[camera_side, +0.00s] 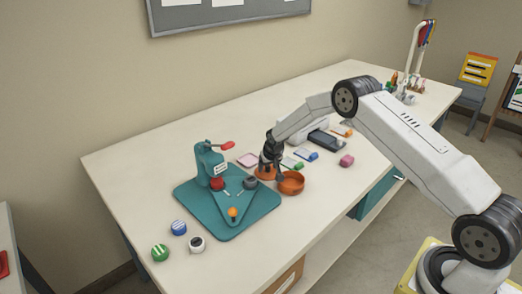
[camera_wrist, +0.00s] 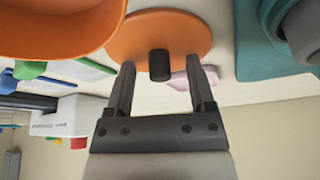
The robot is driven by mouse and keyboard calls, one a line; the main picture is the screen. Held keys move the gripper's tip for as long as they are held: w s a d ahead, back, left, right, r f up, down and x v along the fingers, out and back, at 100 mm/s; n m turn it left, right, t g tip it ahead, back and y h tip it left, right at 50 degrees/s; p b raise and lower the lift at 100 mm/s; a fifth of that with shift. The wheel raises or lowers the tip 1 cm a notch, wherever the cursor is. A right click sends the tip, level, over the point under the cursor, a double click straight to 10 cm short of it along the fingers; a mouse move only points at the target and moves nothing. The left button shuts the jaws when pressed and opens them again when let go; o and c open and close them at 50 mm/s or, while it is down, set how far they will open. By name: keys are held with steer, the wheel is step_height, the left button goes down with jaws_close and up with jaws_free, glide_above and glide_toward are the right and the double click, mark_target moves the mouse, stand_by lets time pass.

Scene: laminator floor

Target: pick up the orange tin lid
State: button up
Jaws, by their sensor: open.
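The orange tin lid (camera_wrist: 185,38) is a flat orange disc with a dark cylindrical knob (camera_wrist: 159,65). In the wrist view my gripper (camera_wrist: 165,72) is open, with one finger on each side of the knob and a gap showing around it. In the side view the lid (camera_side: 263,173) is mostly hidden behind my gripper (camera_side: 271,172), which points down over it. An orange bowl (camera_side: 291,184) stands just right of the lid; it also fills the upper left of the wrist view (camera_wrist: 60,30).
A teal base (camera_side: 228,220) with an upright press lies left of my gripper. A pink pad (camera_side: 247,160), coloured cards (camera_side: 308,155) and a dark-topped device (camera_side: 326,141) lie nearby. Several small round items (camera_side: 179,227) sit at the front left. The back left of the table is clear.

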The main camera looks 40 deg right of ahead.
jaws_close()
stand_by(0.3)
steer(key=shift+r, duration=0.2)
steer(key=shift+r, duration=0.5)
steer(key=s+a+r, duration=0.2)
steer(key=s+r, duration=0.9)
steer(key=s, duration=0.2)
steer(key=shift+s+a+r, duration=0.35)
steer(key=shift+s+a, duration=0.05)
stand_by(0.4)
